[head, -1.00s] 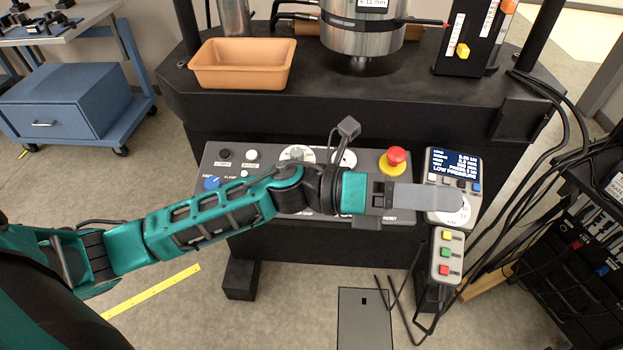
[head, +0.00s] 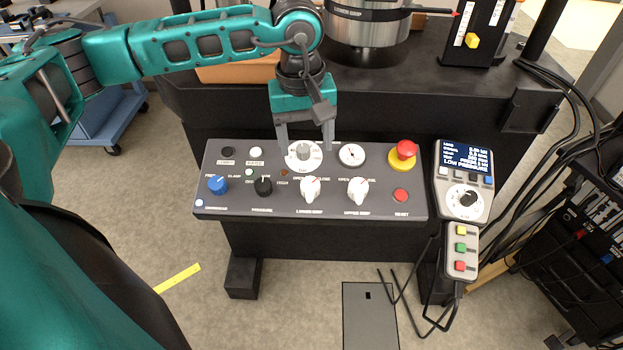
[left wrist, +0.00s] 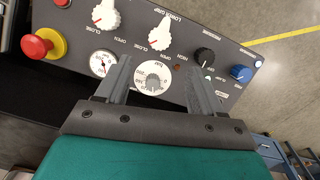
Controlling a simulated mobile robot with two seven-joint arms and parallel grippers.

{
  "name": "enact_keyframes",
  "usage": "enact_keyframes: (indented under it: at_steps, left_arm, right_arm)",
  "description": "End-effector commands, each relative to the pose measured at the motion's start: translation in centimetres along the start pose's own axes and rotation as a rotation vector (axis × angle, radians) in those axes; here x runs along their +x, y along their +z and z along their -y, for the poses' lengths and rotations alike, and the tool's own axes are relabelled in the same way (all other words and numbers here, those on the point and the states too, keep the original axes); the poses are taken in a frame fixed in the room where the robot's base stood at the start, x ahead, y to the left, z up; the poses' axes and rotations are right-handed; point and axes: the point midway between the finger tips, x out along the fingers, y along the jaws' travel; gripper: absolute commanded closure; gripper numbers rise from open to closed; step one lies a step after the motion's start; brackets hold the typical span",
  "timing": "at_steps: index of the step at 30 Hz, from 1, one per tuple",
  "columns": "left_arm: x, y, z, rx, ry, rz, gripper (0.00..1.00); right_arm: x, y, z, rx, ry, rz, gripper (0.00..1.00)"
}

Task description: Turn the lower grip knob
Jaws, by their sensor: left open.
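The lower grip knob (head: 310,188) is a white pointer knob in the bottom row of the grey control panel. It also shows in the left wrist view (left wrist: 161,36), beyond the fingertips. My left gripper (head: 305,146) is open and empty, reaching down over the panel's back edge. The gripper (left wrist: 157,64) does not touch the knob. The similar upper grip knob (head: 357,191) is just to the right. My right gripper is not in view.
The panel also has a black knob (head: 263,186), a blue knob (head: 217,184), a second gauge (head: 352,155) and a red emergency button (head: 404,152). A pendant with a display (head: 466,160) hangs at the right.

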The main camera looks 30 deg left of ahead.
Motion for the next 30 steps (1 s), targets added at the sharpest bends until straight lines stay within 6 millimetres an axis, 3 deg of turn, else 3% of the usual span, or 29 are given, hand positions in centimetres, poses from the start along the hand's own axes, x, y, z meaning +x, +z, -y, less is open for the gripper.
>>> enact_keyframes:
  at_steps: [9,15,21,30]
  left_arm:
    - [6.7,0.2,0.0,-0.001,-0.001,0.005,0.33]
    - [9.8,0.2,-0.1,-0.002,0.001,0.005,0.33]
    - [11.2,0.1,-0.1,-0.001,0.002,0.003,0.33]
    - [11.2,0.1,-0.1,-0.002,0.003,0.004,0.35]
  right_arm:
    - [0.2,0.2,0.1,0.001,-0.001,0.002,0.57]
    - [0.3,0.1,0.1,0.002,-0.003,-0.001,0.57]
    - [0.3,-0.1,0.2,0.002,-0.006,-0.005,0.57]
    - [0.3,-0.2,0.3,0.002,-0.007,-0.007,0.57]
